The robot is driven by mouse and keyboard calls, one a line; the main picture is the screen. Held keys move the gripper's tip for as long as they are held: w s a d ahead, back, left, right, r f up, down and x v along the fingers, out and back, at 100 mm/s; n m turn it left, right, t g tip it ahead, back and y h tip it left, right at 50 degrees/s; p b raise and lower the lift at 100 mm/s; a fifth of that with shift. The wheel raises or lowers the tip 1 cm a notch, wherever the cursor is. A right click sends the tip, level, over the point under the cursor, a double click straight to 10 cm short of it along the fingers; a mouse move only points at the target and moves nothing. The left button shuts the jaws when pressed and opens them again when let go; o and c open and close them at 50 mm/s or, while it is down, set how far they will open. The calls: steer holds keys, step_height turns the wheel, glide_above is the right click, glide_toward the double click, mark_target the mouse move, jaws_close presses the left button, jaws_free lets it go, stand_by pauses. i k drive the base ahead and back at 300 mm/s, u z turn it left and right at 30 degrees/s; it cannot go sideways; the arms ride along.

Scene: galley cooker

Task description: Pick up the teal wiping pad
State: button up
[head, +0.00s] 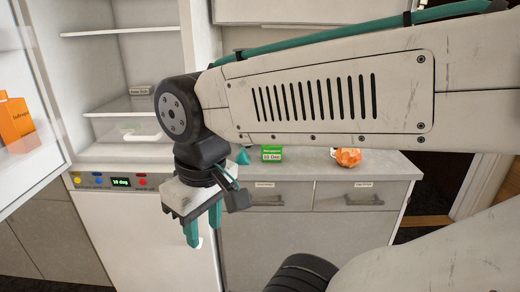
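I cannot clearly make out a teal wiping pad. A small teal pointed shape (243,157) shows just right of my wrist, near the counter's left end; I cannot tell whether it is the pad or part of my arm. My gripper (204,231) hangs down in front of the white cabinet front, left of the drawers. Its two teal fingers are apart, with nothing visible between them. My arm crosses the upper right and hides much of the wall behind the counter.
The grey counter (310,168) holds a green box (272,153) and an orange lumpy object (348,157). Two drawers (350,195) sit below. At left, an open fridge (120,75) has its door (30,160) swung out, with an orange carton (14,118) in it.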

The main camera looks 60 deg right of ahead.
mark_target(243, 158)
steer(key=z, duration=0.9)
steer(key=i, duration=0.8)
steer(key=z, duration=0.95)
